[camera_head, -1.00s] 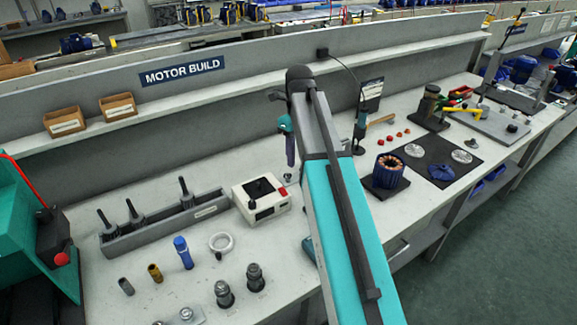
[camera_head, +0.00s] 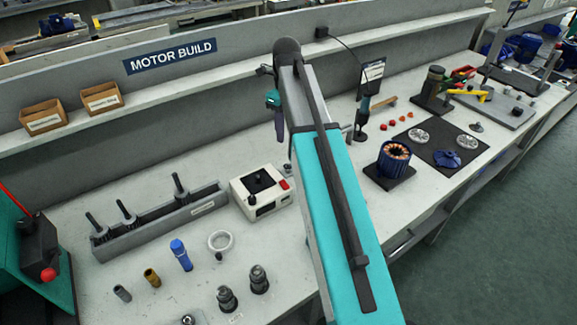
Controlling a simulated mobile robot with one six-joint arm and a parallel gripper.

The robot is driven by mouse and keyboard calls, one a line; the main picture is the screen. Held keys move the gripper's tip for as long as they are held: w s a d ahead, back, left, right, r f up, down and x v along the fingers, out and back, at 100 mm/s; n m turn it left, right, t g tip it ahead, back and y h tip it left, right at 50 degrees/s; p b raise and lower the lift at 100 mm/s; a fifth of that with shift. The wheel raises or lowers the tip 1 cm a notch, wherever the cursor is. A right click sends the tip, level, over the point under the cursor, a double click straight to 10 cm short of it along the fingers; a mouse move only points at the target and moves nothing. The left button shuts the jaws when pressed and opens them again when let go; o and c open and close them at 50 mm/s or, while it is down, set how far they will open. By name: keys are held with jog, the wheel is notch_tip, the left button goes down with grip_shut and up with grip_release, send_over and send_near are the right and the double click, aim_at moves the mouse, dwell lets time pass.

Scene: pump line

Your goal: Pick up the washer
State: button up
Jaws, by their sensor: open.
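A pale metal ring (camera_head: 220,241) lies flat on the bench, between a blue cylinder (camera_head: 181,255) and the white box (camera_head: 262,193). It is the most washer-like thing I see, but I cannot tell for sure that it is the washer. My gripper (camera_head: 280,127) hangs from the far end of my teal arm, above the back of the bench and behind the white box. It is open, small and seen edge-on, with nothing visible in it. It is well apart from the ring, up and to the right in the picture. My arm hides part of the bench middle.
A grey rack (camera_head: 160,221) with dark upright tools stands left of the white box. Two dark fittings (camera_head: 259,279) and a brass sleeve (camera_head: 152,277) stand in front. A copper-wound stator (camera_head: 394,158) and a black mat (camera_head: 444,137) are right of my arm. A back wall and shelf edge the bench.

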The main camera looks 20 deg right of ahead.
jog(key=p, duration=0.1)
send_over(288, 165)
jog(key=shift+s+a+f, duration=0.1)
jog(key=shift+s+f, duration=0.05)
jog(key=shift+f, duration=4.15)
jog(key=shift+w+f+p, duration=0.2)
jog(key=shift+f+p, duration=0.85)
jog(key=shift+f, duration=1.55)
jog(key=shift+f, duration=0.25)
jog(key=c, duration=0.8)
